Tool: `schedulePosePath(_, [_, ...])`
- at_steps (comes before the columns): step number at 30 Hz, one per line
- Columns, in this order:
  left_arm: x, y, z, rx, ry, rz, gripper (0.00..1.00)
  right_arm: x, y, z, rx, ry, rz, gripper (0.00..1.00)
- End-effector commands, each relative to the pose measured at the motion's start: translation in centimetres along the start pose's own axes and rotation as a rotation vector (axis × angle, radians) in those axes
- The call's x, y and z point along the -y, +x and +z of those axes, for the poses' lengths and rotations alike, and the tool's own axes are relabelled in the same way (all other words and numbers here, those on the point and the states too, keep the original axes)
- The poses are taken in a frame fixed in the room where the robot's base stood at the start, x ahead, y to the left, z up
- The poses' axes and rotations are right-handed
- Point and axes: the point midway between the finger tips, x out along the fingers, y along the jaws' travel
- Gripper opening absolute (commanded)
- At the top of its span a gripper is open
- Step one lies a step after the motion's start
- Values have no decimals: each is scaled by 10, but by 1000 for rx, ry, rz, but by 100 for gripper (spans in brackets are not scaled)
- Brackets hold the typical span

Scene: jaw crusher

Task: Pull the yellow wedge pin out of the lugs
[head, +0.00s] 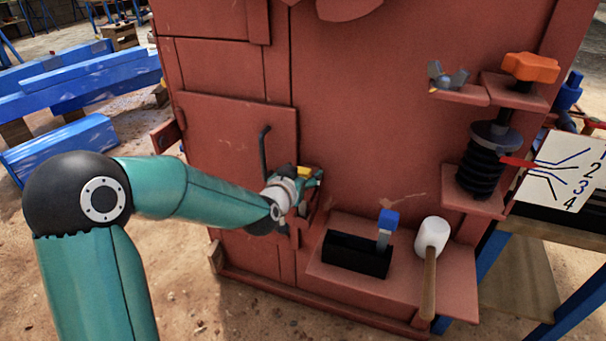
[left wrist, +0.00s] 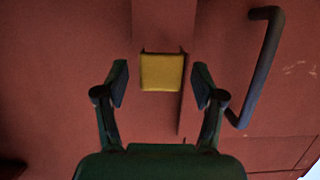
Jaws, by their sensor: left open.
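The yellow wedge pin (head: 304,172) sits in the red lugs (head: 314,182) on the front of the crusher, below and right of the black door handle (head: 264,150). In the left wrist view the yellow end of the pin (left wrist: 162,72) lies between my left fingertips, with clear gaps on both sides. My left gripper (head: 308,185) is open close to the pin; it also shows open in the left wrist view (left wrist: 160,88). In the head view the gripper hides much of the pin and lugs. My right gripper is not in view.
Right of the lugs, a red shelf (head: 330,277) carries a black box (head: 356,256), a blue-topped tool (head: 387,222) and a white-headed mallet (head: 432,234). Blue beams (head: 80,80) lie at left.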

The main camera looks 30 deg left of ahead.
Motion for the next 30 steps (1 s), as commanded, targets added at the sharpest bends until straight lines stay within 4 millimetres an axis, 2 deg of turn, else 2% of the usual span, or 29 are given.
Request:
schedulePosePath(4, [0,6,0,0,0,0,69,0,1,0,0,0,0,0])
schedulePosePath(12, [0,7,0,0,0,-1,67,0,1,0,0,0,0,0])
schedulePosePath(24, [1,7,0,0,0,-1,0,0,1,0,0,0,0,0])
schedulePosePath(30, [1,6,0,0,0,-1,0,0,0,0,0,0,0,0])
